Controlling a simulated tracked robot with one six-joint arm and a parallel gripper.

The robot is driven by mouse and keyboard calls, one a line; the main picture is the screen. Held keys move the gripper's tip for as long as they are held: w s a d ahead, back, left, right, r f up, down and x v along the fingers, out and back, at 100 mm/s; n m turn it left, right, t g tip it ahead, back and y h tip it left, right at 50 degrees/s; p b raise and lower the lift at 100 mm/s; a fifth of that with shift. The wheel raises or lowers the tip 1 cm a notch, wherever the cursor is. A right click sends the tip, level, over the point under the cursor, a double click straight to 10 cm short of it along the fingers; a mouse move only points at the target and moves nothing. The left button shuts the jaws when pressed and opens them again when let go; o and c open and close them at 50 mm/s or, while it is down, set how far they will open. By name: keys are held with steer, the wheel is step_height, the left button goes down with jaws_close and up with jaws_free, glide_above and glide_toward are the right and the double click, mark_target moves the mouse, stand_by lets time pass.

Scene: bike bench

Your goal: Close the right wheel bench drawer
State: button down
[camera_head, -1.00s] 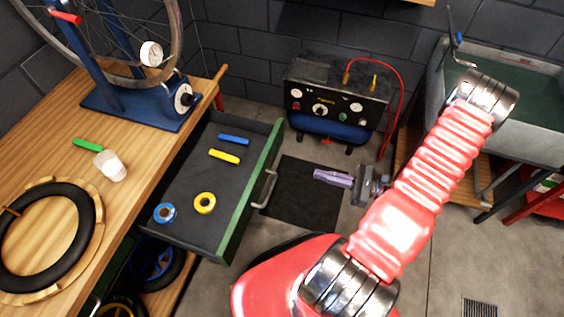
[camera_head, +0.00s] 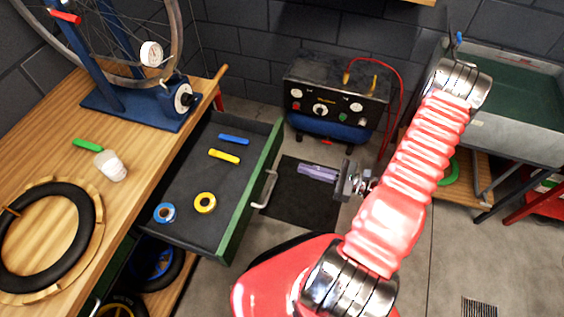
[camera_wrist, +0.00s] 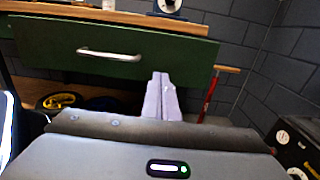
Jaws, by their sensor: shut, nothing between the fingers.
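The green bench drawer (camera_head: 245,210) stands pulled out from under the wooden bench top. Its grey tray holds blue and yellow tyre levers and rolls of blue and yellow tape. Its metal handle (camera_head: 265,189) is on the outer face. In the wrist view the green drawer front (camera_wrist: 180,54) spans the upper part, with the handle (camera_wrist: 108,55) left of centre. My gripper (camera_head: 302,170) has purple fingers, shut and empty, to the right of the drawer front and apart from it in the head view. In the wrist view the fingers (camera_wrist: 160,78) overlap the front's lower edge, right of the handle.
The wooden bench (camera_head: 55,150) carries a blue wheel stand (camera_head: 140,108) and a black tyre (camera_head: 85,225). A compressor-like unit (camera_head: 335,105) with a red hose stands behind. A sink (camera_head: 520,115) is at right. A dark mat (camera_head: 295,205) lies on open floor.

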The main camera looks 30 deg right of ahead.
mark_target(271, 160)
steer(key=x, duration=0.8)
steer(key=shift+w+a, duration=0.15)
steer(key=shift+a, duration=0.05)
steer(key=shift+w+a, duration=0.1)
steer(key=shift+w, duration=0.05)
